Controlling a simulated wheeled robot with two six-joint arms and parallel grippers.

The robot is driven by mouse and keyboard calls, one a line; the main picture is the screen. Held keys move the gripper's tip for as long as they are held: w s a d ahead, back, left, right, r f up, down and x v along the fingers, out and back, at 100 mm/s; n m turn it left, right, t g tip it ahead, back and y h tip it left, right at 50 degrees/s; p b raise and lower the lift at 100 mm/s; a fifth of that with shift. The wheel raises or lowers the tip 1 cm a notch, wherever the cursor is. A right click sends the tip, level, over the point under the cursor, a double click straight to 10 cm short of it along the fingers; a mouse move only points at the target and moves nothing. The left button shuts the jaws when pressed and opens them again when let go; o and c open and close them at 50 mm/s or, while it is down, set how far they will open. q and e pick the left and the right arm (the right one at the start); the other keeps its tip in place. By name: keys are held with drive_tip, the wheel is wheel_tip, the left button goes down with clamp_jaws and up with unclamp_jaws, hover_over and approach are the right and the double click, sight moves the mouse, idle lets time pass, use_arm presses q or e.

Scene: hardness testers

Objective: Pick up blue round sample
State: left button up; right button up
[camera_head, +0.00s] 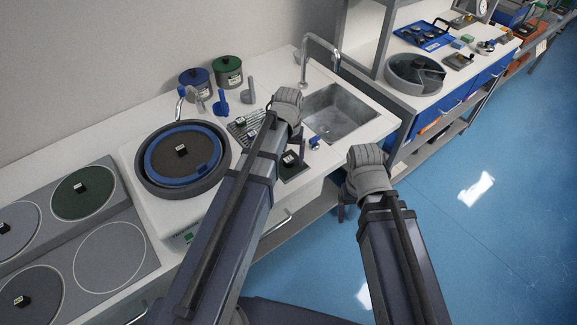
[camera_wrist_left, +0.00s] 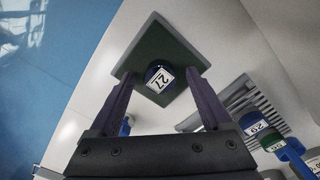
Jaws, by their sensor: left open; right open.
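A blue round sample (camera_wrist_left: 160,78) with a white label reading 27 sits on a dark green square plate (camera_wrist_left: 187,46) in the left wrist view. In the head view the sample (camera_head: 289,158) and the plate (camera_head: 292,172) are beside my left forearm, near the sink. My left gripper (camera_wrist_left: 160,75) is open, with one finger on each side of the sample in the left wrist view; contact cannot be told. In the head view my left forearm hides much of this gripper. My right gripper (camera_head: 343,208) is partly hidden below its wrist, empty, in front of the counter edge.
A rack (camera_wrist_left: 243,98) with blue and green samples (camera_wrist_left: 253,124) stands right of the plate in the left wrist view. The sink (camera_head: 338,112) lies behind. A round polishing machine (camera_head: 140,165) stands left. Two lidded pots (camera_head: 228,72) stand by the wall.

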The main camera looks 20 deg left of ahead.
use_arm(q)
clamp_jaws()
idle(0.7)
